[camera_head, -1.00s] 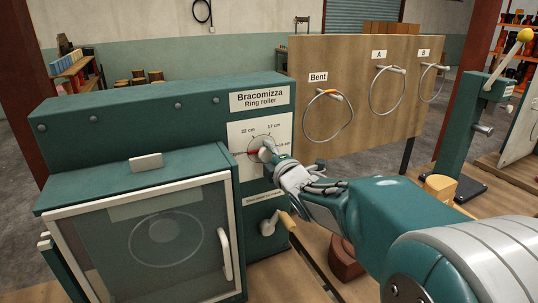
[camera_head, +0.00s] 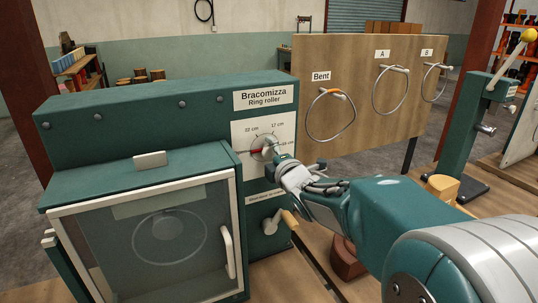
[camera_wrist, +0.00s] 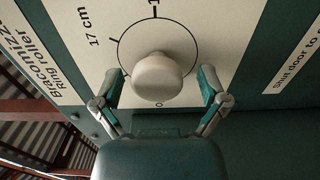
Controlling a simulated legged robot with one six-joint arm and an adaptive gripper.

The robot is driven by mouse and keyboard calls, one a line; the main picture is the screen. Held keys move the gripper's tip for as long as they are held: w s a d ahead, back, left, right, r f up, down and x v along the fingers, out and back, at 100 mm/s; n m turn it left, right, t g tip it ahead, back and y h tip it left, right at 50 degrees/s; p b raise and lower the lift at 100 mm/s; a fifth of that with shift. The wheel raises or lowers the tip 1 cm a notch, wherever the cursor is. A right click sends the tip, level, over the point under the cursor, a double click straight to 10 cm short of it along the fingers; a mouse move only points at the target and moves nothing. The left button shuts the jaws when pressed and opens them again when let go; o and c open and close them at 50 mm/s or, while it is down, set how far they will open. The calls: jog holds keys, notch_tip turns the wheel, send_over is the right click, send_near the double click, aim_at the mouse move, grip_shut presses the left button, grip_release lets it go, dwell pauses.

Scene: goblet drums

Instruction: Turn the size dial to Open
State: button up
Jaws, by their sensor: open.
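The size dial (camera_head: 268,148) is a pale round knob on a white scale plate on the front of the green ring roller (camera_head: 110,118). A red pointer shows on its left side in the head view, below the 22 cm label. My gripper (camera_head: 276,157) is at the dial, coming from the right. In the wrist view the knob (camera_wrist: 158,77) lies between the two fingertips of my gripper (camera_wrist: 160,84), which are spread apart with a gap on each side. The 17 cm label and some tick marks show there. My gripper hides part of the scale.
Below the dial is a crank with a wooden handle (camera_head: 289,219). A glazed door (camera_head: 150,240) with a white frame is shut at the left. A wooden board (camera_head: 355,90) with hanging rings stands behind my arm at the right.

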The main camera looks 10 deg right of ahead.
jog(key=s+d, duration=0.2)
jog(key=s, duration=0.9)
jog(key=shift+s, duration=0.35)
jog(key=shift+d, duration=0.1)
jog(key=s+a+f+m+g+h, duration=0.1)
jog(key=s+f+m+g, duration=0.4)
jog(key=s+m, duration=0.5)
jog(key=s+a+f+m+g+h, duration=0.1)
jog(key=s+f+m+g+h, duration=0.1)
jog(key=s+f+m+g, duration=0.2)
jog(key=s+m+g, duration=0.3)
jog(key=s+m, duration=0.3)
jog(key=s, duration=0.1)
jog(key=shift+s+f, duration=0.2)
jog(key=shift+f, duration=0.2)
jog(key=shift+a, duration=0.1)
